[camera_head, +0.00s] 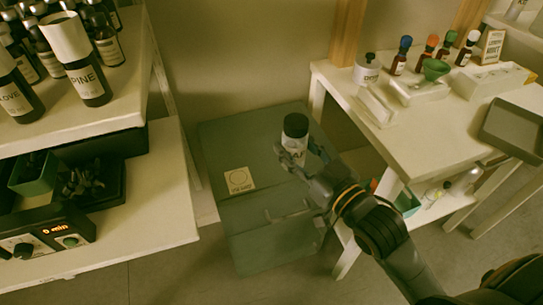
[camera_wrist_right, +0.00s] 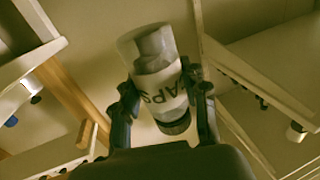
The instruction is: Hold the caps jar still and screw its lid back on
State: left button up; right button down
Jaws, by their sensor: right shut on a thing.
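The caps jar (camera_head: 296,142) has a dark lid (camera_head: 296,123) at its upper end in the head view and a pale label. My right gripper (camera_head: 294,155) is shut on the jar's body, with a finger on each side. The jar is over the grey-green cabinet top; I cannot tell whether it touches it. In the right wrist view, the jar (camera_wrist_right: 158,82) sits tilted between the fingers of the right gripper (camera_wrist_right: 166,90), with "CAPS" lettering partly covered and its dark end (camera_wrist_right: 175,124) low. How tightly the lid sits is unclear. My left gripper is out of view.
The grey-green cabinet (camera_head: 230,135) bears a pale square marker (camera_head: 240,180) with a circle. The left shelf unit (camera_head: 120,121) holds dark bottles, bins and a timer device (camera_head: 40,240). The right table (camera_head: 400,138) carries small bottles, a green funnel (camera_head: 434,69) and a grey tray (camera_head: 512,128).

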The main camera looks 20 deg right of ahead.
jog(key=w+f+b, duration=0.1)
jog(key=w+f, duration=0.2)
jog(key=w, duration=0.1)
jog(key=w+f+b, duration=0.1)
jog(key=w+f, duration=0.2)
jog(key=w, duration=0.1)
jog(key=w+f+b, duration=0.1)
jog(key=w+f, duration=0.2)
jog(key=w, duration=0.2)
jog(key=shift+a, duration=0.2)
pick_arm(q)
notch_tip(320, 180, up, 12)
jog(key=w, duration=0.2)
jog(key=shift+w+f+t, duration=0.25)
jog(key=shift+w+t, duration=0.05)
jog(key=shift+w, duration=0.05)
pick_arm(e)
jog(key=shift+w+f, duration=0.15)
